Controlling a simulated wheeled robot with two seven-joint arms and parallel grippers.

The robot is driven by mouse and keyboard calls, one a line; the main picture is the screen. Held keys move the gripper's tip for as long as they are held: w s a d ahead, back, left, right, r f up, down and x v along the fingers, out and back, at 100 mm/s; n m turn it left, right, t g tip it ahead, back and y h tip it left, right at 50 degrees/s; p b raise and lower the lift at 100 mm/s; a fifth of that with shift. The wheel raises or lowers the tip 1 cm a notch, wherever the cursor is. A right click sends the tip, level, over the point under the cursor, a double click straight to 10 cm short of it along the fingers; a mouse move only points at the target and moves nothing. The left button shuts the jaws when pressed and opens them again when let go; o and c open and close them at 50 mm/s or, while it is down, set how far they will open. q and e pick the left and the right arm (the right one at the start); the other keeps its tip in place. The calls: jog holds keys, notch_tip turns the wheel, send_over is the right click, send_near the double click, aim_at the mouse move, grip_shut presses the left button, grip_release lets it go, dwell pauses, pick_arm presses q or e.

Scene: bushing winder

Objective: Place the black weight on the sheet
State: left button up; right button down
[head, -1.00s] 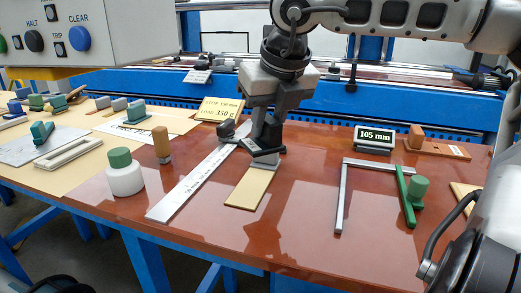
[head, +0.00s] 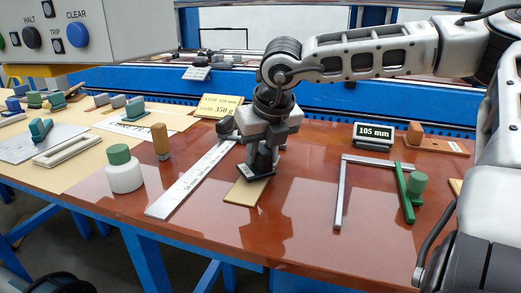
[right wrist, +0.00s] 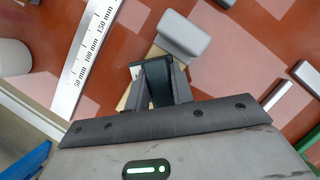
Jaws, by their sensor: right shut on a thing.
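My right gripper (head: 257,174) is over the narrow tan sheet (head: 240,196), with its fingers pointing down. It is shut on the black weight, which shows as a dark block (right wrist: 158,84) between the fingers in the right wrist view. The gripper covers most of the weight in the head view, and I cannot tell whether it touches the sheet. The sheet's near end is bare; its far part is hidden. A grey block (right wrist: 183,33) lies just beyond the fingers in the right wrist view. My left gripper is not in view.
A green-capped white bottle (head: 123,172) stands further left. A grey and green frame (head: 343,195) and a 105 mm display (head: 373,135) are to the right.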

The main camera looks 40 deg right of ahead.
jog(key=shift+f, duration=0.3)
jog(key=c, duration=1.2)
grip_release()
jog(key=shift+r, duration=0.1)
jog(key=shift+r, duration=0.25)
jog(key=shift+r+p, duration=0.3)
jog(key=shift+p, duration=0.15)
jog(key=v, duration=1.1)
jog(key=shift+r, duration=0.2)
jog(key=shift+s, duration=0.15)
